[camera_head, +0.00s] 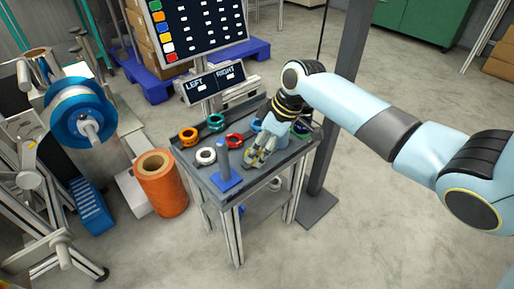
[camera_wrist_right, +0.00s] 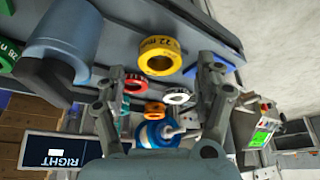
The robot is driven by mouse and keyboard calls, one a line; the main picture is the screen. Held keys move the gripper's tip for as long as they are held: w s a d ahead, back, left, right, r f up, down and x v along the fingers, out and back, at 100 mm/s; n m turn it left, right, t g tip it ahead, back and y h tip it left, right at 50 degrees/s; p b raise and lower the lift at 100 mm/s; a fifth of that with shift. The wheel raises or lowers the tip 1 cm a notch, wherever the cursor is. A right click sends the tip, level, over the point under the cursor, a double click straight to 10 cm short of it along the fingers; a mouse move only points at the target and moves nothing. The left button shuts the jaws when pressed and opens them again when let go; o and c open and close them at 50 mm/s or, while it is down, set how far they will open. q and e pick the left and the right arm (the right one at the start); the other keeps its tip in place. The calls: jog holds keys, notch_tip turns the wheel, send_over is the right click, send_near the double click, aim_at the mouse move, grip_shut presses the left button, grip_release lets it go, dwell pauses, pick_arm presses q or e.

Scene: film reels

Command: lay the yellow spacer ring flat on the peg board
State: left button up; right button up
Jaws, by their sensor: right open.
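The yellow spacer ring (camera_wrist_right: 160,55) lies on the grey table, its printed face and open hole showing in the right wrist view. In the head view it is mostly hidden by my right gripper (camera_head: 257,157), which is low over the table's right-hand part. In the wrist view my right gripper (camera_wrist_right: 160,95) is open, its two fingers apart to either side of the ring's line, with nothing clearly gripped. The blue peg board (camera_head: 226,181), with an upright blue post, is at the table's near left edge, left of the gripper. My left gripper is not in view.
White (camera_head: 206,156), red (camera_head: 234,140), orange (camera_head: 188,135) and green (camera_head: 216,122) rings lie on the table. A thick blue-grey cylinder (camera_wrist_right: 65,35) stands close to the yellow ring. A LEFT/RIGHT sign (camera_head: 215,83) stands behind the table.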

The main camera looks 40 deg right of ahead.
jog(key=p+v, duration=0.3)
jog(key=v, duration=0.6)
jog(key=s+d+f+m+g+h, duration=0.1)
jog(key=s+d+f+m, duration=0.15)
jog(key=s+f, duration=0.65)
jog(key=s+d+f+m+h, duration=0.1)
jog(key=s+f+m, duration=0.3)
jog(key=f, duration=0.9)
jog(key=s+a+f, duration=0.2)
jog(key=s+f, duration=0.2)
jog(key=s, duration=0.7)
jog(key=s+a+f+g+h, duration=0.1)
jog(key=s+f, duration=0.4)
jog(key=s, duration=0.5)
jog(key=s+a+f+g, duration=0.1)
jog(key=s+a+f, duration=0.2)
jog(key=s, duration=0.8)
jog(key=shift+s+a+f+m+h, duration=0.15)
jog(key=shift+s+f+m+h, duration=0.2)
jog(key=shift+f, duration=0.55)
